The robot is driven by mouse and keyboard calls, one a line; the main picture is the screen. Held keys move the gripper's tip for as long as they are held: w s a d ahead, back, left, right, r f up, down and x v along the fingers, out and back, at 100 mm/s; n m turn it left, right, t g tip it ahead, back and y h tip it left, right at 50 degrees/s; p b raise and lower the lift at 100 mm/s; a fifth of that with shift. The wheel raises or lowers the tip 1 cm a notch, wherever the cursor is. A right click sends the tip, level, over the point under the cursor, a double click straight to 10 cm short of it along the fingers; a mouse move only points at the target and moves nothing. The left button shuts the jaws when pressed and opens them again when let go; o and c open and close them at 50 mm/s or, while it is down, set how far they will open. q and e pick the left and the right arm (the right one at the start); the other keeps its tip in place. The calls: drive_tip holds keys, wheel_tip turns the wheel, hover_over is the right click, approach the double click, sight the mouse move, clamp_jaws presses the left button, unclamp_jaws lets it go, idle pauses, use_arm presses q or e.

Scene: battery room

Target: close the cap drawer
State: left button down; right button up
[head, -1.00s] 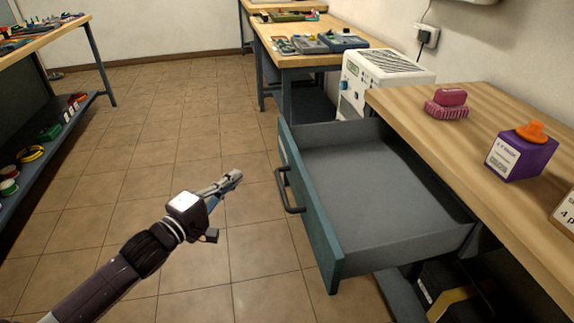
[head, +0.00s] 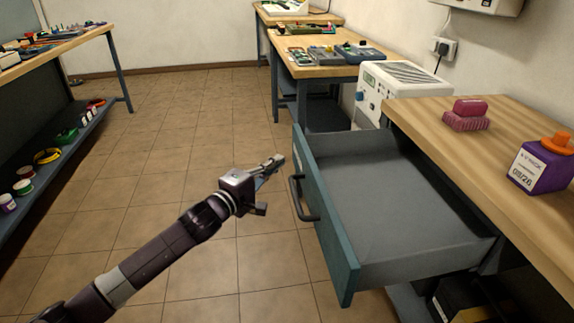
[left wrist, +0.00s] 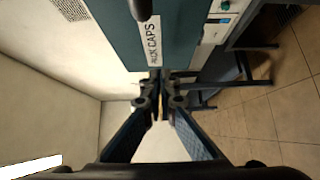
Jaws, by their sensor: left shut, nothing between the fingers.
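The cap drawer (head: 325,222) stands pulled out from under the wooden bench, with a teal front, a dark bar handle and an empty grey inside. My left gripper (head: 274,163) is shut and empty, just left of the drawer front, near the far end of the handle (head: 303,198). In the left wrist view the shut fingertips (left wrist: 155,78) are close to the teal drawer front (left wrist: 120,35), by a label reading "CAPS". I cannot tell whether they touch it. My right gripper is not in view.
The wooden bench (head: 480,155) holds a pink brush (head: 466,115) and a purple box with an orange top (head: 543,166). A white machine (head: 405,85) stands beyond the drawer. Tiled floor left of the drawer is clear. A shelf bench (head: 120,68) is at left.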

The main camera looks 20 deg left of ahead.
use_arm(q)
drive_tip(key=shift+w+d, duration=0.4)
drive_tip(key=shift+d, duration=0.25)
drive_tip(key=shift+w+d, duration=0.35)
drive_tip(key=shift+d, duration=0.3)
drive_tip(key=shift+d, duration=0.1)
